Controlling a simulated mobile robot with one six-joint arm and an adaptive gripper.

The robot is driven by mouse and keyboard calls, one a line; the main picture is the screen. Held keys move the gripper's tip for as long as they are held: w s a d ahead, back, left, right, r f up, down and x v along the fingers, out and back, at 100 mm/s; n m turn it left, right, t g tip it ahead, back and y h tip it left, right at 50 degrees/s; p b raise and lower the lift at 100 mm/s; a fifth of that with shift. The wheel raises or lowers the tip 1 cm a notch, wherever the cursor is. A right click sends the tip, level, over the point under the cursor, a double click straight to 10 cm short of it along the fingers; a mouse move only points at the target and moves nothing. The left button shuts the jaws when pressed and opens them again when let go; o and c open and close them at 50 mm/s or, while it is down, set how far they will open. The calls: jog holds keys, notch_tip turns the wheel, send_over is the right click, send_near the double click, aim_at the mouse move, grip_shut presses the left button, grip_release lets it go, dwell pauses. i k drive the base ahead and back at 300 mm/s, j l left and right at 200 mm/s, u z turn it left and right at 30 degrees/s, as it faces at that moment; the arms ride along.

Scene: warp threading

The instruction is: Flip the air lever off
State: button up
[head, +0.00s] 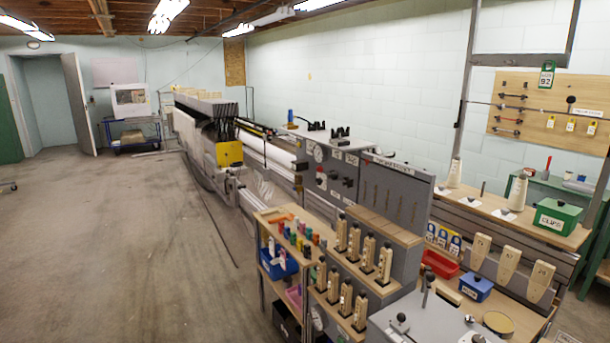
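A grey control cabinet (324,184) stands at the near end of the long loom. Its front carries a round gauge, a red knob and small dark controls with white labels. These are too small to tell which one is the air lever, or how it is set. A blue upright part (290,116) stands on top behind the cabinet. A grey box (425,318) with dark ball-ended levers stands at the bottom edge; its labels cannot be read. My gripper is not in view.
A wooden rack (285,212) with coloured spools and wooden-handled tools stands in front of the cabinet. A workbench (455,205) with cones, a green box (557,216) and a blue box (476,288) is at right. The floor (110,240) at left is clear.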

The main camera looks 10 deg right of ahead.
aim_at(319, 169)
jog(key=i+j+z, duration=0.15)
jog(key=i+j, duration=0.15)
jog(key=i, duration=0.4)
jog(key=i+j, duration=0.15)
jog(key=i, duration=0.35)
jog(key=i+j, duration=0.15)
jog(key=i, duration=0.4)
jog(key=i+j+z, duration=0.1)
jog(key=i, duration=0.45)
jog(key=i+j, duration=0.25)
jog(key=i, duration=0.25)
